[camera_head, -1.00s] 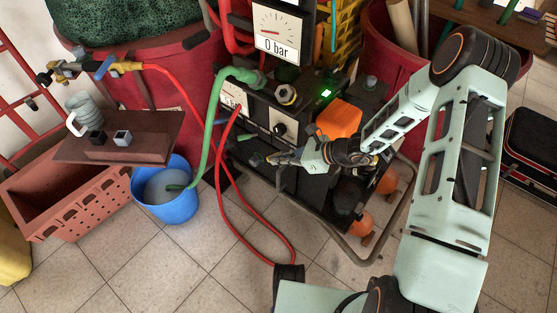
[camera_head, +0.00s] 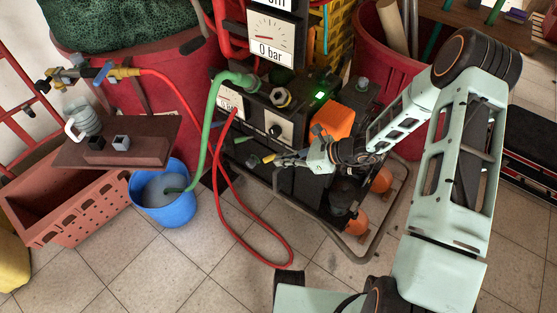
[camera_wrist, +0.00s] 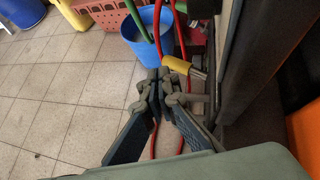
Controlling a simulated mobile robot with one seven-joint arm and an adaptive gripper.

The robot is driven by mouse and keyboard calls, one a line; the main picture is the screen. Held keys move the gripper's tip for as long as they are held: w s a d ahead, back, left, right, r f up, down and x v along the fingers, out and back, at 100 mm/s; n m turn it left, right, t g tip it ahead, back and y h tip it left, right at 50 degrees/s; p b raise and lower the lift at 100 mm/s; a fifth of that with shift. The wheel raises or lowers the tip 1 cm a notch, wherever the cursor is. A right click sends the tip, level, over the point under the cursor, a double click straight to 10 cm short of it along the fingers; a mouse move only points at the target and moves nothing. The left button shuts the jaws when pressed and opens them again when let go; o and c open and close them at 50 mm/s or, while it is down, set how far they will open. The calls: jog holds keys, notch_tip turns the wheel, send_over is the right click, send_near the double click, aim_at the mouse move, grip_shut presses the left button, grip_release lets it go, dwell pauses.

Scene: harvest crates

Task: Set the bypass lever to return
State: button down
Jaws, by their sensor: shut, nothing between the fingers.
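A lever with a yellow grip, which I take for the bypass lever (camera_head: 268,159), sticks out from the front of the dark pump machine (camera_head: 300,185). In the wrist view the yellow grip (camera_wrist: 178,64) with its metal shank lies just beyond and to the right of my fingertips. My gripper (camera_head: 281,160) is shut and empty, with its tips close to the grip; I cannot tell whether they touch it. In the wrist view the gripper's fingertips (camera_wrist: 163,77) meet beside the lever. The return marking is not legible.
A green hose (camera_head: 210,115) runs into a blue bucket (camera_head: 167,212), and a red hose (camera_head: 230,220) loops onto the tiles near the lever. A gauge reading 0 bar (camera_head: 270,35) stands above. A metal tube frame (camera_head: 350,255) edges the machine. The tiled floor in front is open.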

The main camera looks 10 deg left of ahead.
jog(key=s+d+r+p, duration=0.1)
jog(key=s+d+r, duration=0.4)
jog(key=s+r, duration=0.1)
jog(key=shift+s+d+p, duration=0.4)
jog(key=shift+s, duration=0.15)
jog(key=shift+r, duration=0.1)
